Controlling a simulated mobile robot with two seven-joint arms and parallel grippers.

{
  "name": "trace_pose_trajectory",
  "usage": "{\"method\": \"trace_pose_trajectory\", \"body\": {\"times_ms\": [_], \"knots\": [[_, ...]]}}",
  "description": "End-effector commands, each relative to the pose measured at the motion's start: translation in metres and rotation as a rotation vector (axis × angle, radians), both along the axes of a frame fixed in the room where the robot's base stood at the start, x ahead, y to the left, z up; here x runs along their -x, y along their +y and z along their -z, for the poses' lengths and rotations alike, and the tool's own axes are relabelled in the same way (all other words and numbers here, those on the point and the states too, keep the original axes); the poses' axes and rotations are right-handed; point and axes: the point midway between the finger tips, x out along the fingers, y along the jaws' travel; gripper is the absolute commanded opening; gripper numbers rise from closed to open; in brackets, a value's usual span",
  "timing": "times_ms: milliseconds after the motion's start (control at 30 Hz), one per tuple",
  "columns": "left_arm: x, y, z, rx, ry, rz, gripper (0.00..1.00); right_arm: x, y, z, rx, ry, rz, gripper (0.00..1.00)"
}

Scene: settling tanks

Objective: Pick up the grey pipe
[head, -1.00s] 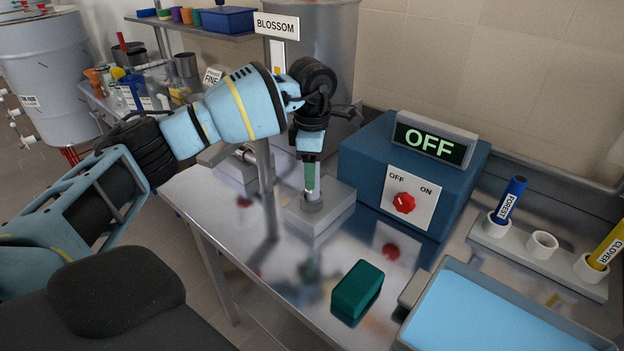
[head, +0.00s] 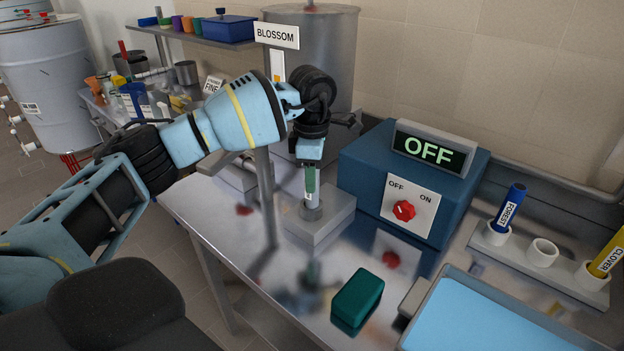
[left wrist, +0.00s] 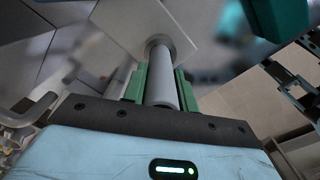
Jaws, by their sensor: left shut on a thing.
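The grey pipe (left wrist: 162,75) stands upright with its lower end in a round socket on a grey block (head: 334,226). My left gripper (head: 311,192) comes down on it from above, with its green fingers on either side of the pipe. The left wrist view shows the left gripper (left wrist: 161,88) shut on the pipe, with the pipe running from between the fingers to the socket. Most of the upper pipe is hidden by the gripper in the head view. My right gripper is not in view.
A blue box with an OFF display (head: 430,151) and red knob stands to the right. A dark green block (head: 357,297) lies in front. A tray of blue liquid (head: 480,315) and a tube rack (head: 570,276) are at right. A thin post (head: 265,200) rises left of the pipe.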

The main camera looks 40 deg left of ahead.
Motion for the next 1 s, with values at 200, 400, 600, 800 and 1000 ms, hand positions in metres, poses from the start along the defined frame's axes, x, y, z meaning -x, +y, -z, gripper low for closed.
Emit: {"method": "trace_pose_trajectory", "body": {"times_ms": [200, 400, 600, 800, 1000], "knots": [[-0.001, -0.001, -0.022, 0.002, -0.003, 0.001, 0.03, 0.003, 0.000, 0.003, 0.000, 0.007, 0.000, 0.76], [0.013, -0.003, -0.032, 0.000, 0.000, 0.002, 0.03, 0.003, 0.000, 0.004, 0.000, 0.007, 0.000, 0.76], [0.036, -0.007, -0.035, 0.000, -0.001, 0.002, 0.03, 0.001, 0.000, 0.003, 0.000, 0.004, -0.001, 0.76], [0.065, -0.014, -0.037, 0.000, -0.001, 0.002, 0.03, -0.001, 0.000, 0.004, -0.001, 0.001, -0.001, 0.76], [0.103, -0.021, -0.040, -0.001, 0.000, 0.003, 0.03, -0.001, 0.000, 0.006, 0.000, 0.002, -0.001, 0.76]]}}
